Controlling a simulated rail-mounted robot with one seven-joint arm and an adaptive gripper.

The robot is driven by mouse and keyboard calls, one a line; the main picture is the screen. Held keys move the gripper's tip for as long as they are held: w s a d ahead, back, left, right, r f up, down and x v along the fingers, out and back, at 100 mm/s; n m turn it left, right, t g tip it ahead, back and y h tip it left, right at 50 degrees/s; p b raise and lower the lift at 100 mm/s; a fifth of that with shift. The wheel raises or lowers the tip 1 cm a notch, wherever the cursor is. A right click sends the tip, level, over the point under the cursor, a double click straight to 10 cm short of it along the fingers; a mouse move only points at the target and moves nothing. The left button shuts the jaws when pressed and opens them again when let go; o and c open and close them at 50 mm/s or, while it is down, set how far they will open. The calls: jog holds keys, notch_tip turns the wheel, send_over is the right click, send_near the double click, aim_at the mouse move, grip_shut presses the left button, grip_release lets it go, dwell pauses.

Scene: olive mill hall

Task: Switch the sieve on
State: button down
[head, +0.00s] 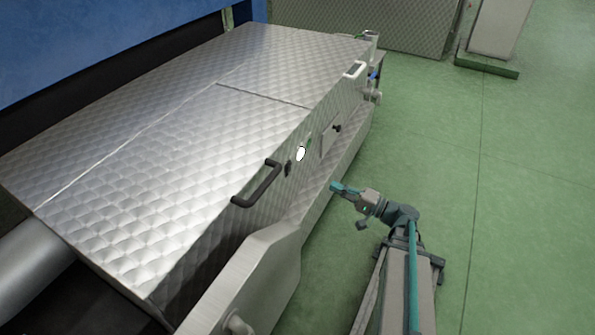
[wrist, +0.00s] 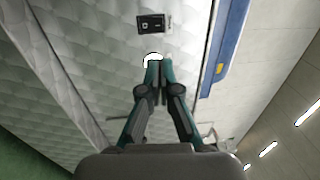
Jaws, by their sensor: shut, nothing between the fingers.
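The sieve seems to be the long quilted metal housing (head: 150,150); it also fills much of the wrist view (wrist: 70,60). On its side face are a small black switch (head: 289,168) and, beside it, a white oval part (head: 300,154). In the wrist view the black switch plate (wrist: 151,23) is beyond my fingertips, and the white part (wrist: 153,56) is partly hidden behind them. My gripper (head: 336,187) is shut and empty, apart from the side face in the head view. Its fingers meet in the wrist view (wrist: 159,63). The switch position is too small to read.
A black handle (head: 258,186) sticks out left of the switch, and a white handle (head: 355,69) is farther along. A plate with a black knob (head: 337,128) is to the right. A metal guard (head: 250,275) juts out at the front. Green floor (head: 520,200) is clear to the right.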

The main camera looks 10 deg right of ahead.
aim_at(290, 166)
jog(key=shift+a, duration=0.1)
jog(key=b+x, duration=0.4)
jog(key=x, duration=0.9)
jog(key=shift+w+a+b, duration=0.25)
jog(key=shift+a+b, duration=0.1)
jog(key=shift+r, duration=0.1)
